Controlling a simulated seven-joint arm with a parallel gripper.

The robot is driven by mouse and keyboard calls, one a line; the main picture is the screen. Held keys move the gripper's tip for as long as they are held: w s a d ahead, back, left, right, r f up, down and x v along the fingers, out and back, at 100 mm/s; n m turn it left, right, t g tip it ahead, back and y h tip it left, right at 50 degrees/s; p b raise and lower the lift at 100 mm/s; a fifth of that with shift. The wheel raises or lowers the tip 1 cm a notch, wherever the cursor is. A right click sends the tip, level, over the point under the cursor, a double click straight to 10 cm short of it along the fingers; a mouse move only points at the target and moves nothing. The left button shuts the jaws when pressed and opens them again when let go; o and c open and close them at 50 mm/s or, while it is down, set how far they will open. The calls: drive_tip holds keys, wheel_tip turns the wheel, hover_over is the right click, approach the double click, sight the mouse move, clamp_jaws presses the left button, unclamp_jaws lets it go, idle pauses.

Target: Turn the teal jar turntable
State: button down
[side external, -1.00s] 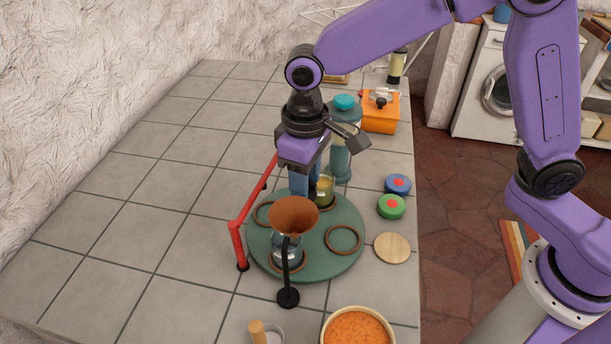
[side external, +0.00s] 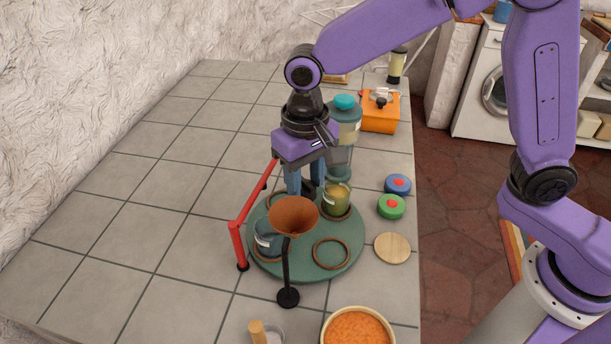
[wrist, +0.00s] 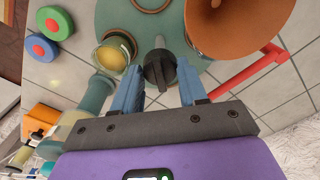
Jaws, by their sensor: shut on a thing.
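The teal turntable (side external: 300,262) is a round disc on the tiled counter, with several brown rings on it. A jar with yellow contents (side external: 336,199) stands in a ring at its back right; it also shows in the wrist view (wrist: 112,55). A clear glass jar with bluish contents (side external: 266,242) stands at its front left, partly hidden by the funnel. An empty ring (side external: 315,254) lies at the front right.
A copper funnel (side external: 293,214) on a black stand (side external: 288,297) overhangs the disc's front. A red rail (side external: 237,243) runs along its left. Blue (side external: 397,184) and green (side external: 391,206) lids and a wooden disc (side external: 392,248) lie right. A teal dispenser (side external: 346,118) stands behind.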

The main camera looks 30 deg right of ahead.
drive_tip(key=shift+m, duration=4.5)
drive_tip(key=shift+w+m, duration=0.1)
drive_tip(key=shift+m, duration=0.3)
drive_tip(key=c, duration=0.9)
unclamp_jaws()
wheel_tip(320, 180, up, 18)
drive_tip(key=shift+f, duration=0.25)
